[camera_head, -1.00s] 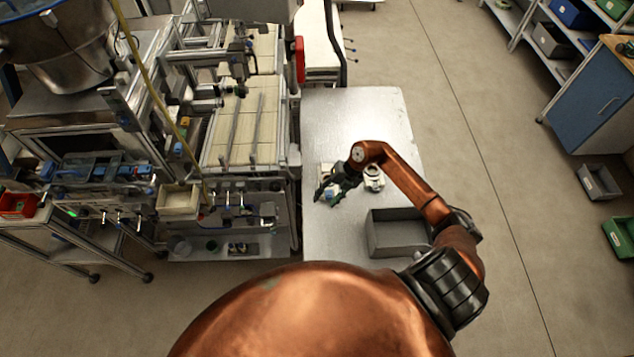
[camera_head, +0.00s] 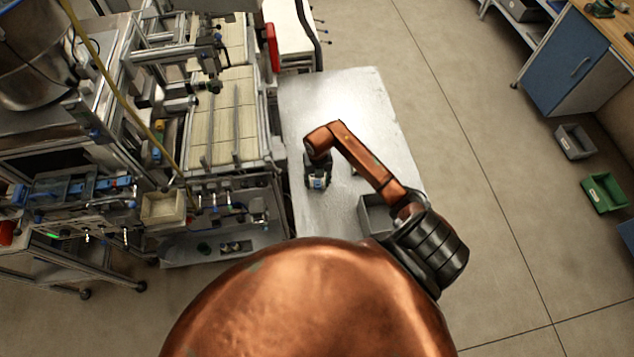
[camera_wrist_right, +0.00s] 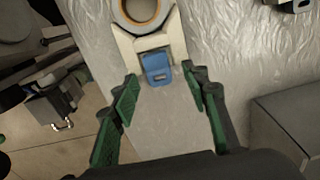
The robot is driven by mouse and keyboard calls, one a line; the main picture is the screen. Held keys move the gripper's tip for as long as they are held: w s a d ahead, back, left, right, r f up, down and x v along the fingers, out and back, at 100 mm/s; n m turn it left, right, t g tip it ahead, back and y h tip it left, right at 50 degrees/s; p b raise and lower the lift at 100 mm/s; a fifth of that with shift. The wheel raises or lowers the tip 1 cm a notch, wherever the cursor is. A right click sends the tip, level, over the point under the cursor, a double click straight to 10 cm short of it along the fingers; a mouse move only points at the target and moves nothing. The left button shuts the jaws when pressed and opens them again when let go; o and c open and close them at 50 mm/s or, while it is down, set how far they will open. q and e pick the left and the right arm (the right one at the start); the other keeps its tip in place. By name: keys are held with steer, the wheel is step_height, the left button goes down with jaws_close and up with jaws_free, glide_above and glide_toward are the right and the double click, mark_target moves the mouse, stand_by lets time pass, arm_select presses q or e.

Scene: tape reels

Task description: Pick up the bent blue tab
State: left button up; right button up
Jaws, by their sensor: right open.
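The blue tab (camera_wrist_right: 157,67) sits at the near end of a cream-coloured holder (camera_wrist_right: 150,42) on the metal table in the right wrist view. A round reel with an orange-brown inner ring (camera_wrist_right: 142,12) lies at the holder's far end, cut by the frame's top edge. My right gripper (camera_wrist_right: 160,86) is open, its green-padded fingers on either side of the blue tab and apart from it. In the head view, my right gripper (camera_head: 317,180) points down over the table, and a small blue patch shows there. My left gripper is not in view.
A grey bin (camera_head: 376,216) stands on the table (camera_head: 352,98) near my right arm; it also shows in the right wrist view (camera_wrist_right: 285,122). A machine with cream trays (camera_head: 232,120) stands left of the table. The table's far part is clear.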

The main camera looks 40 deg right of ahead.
steer(key=shift+f, duration=0.4)
steer(key=c, duration=0.8)
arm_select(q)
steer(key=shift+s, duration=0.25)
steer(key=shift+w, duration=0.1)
arm_select(e)
steer(key=shift+r, duration=0.15)
